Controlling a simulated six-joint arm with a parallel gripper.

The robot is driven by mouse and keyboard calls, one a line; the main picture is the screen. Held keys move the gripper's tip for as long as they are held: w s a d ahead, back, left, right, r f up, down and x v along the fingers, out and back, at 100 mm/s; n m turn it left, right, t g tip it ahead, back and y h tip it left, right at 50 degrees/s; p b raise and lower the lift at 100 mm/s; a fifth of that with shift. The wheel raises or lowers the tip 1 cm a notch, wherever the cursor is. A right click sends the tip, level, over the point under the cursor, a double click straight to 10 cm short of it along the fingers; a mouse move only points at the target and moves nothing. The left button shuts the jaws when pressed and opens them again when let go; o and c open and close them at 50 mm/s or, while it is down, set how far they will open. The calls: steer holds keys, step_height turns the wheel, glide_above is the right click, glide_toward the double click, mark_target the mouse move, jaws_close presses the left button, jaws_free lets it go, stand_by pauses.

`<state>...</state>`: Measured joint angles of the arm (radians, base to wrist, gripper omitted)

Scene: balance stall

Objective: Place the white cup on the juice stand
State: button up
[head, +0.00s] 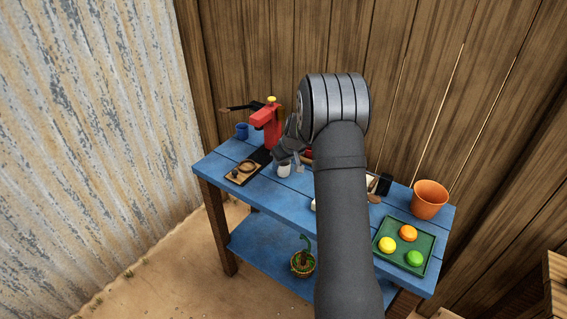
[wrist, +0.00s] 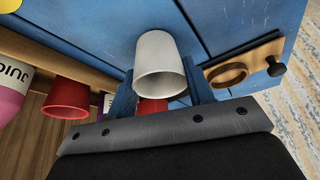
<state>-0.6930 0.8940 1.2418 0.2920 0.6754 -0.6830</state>
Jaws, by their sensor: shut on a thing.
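The white cup (wrist: 160,52) is between the two fingers of my gripper (wrist: 162,92), with its open mouth towards the wrist camera. In the head view the cup (head: 284,171) shows just below my gripper (head: 287,157), over the blue table. My gripper is shut on the cup. I cannot tell whether its base touches the table. A wooden board with a round ring and a dark knob (wrist: 243,63) lies beside the cup, at the right in the wrist view. The board (head: 234,182) also shows left of the cup in the head view. No label shows which thing is the juice stand.
A red press-like device (head: 267,120) stands behind the board, with a blue cup (head: 241,130) beside it. A green tray (head: 386,262) with fruit and an orange pot (head: 429,199) are at the right.

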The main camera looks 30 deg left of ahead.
steer(key=shift+f, duration=0.15)
steer(key=o, duration=1)
steer(key=shift+c, duration=0.2)
steer(key=shift+r, duration=0.2)
steer(key=v, duration=1.2)
steer(key=shift+f, duration=0.1)
